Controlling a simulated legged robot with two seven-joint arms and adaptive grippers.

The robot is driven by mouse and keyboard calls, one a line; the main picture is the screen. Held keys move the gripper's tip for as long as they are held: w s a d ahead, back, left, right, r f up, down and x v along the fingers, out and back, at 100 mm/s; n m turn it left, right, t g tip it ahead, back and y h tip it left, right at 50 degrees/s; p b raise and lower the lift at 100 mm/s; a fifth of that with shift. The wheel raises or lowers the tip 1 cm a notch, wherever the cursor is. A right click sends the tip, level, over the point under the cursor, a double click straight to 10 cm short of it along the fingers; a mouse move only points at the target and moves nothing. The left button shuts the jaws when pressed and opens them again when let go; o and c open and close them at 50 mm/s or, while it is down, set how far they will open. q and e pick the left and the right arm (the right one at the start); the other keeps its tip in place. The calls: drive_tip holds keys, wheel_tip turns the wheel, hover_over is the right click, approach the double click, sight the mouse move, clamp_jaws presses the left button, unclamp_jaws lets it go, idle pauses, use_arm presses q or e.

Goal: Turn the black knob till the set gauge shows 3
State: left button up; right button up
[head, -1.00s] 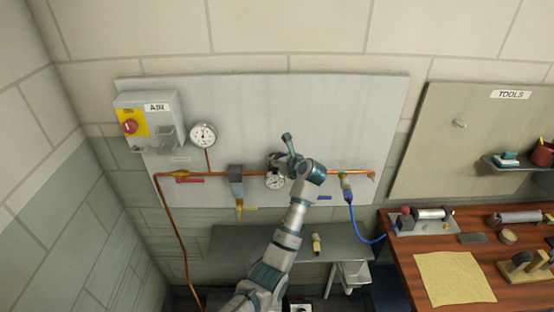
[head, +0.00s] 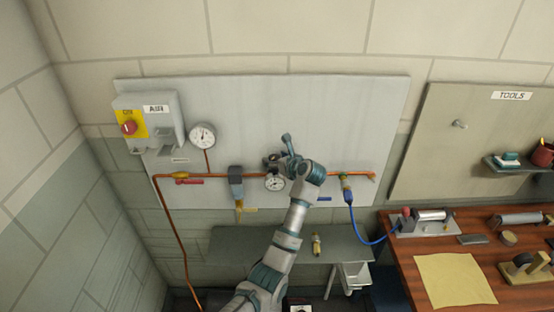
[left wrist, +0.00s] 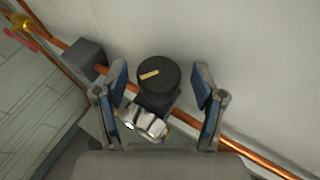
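The black knob (left wrist: 158,75), with a pale pointer mark on top, sits on the regulator on the copper pipe in the left wrist view. My left gripper (left wrist: 160,85) is open, with one finger on each side of the knob and a gap to both. In the head view my left gripper (head: 280,160) is at the regulator and mostly covers the knob. The set gauge (head: 274,183) is the small white dial just below it; its reading is too small to tell. The gauge's side also shows in the left wrist view (left wrist: 144,122). My right gripper is not in view.
A larger gauge (head: 202,136) and an AIR switch box (head: 148,122) are on the panel at left. A filter (head: 236,182) hangs on the copper pipe beside the regulator. A grey shelf (head: 240,243) lies below; a wooden bench (head: 400,270) stands at right.

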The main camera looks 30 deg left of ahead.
use_arm(q)
drive_tip(key=v, duration=1.2)
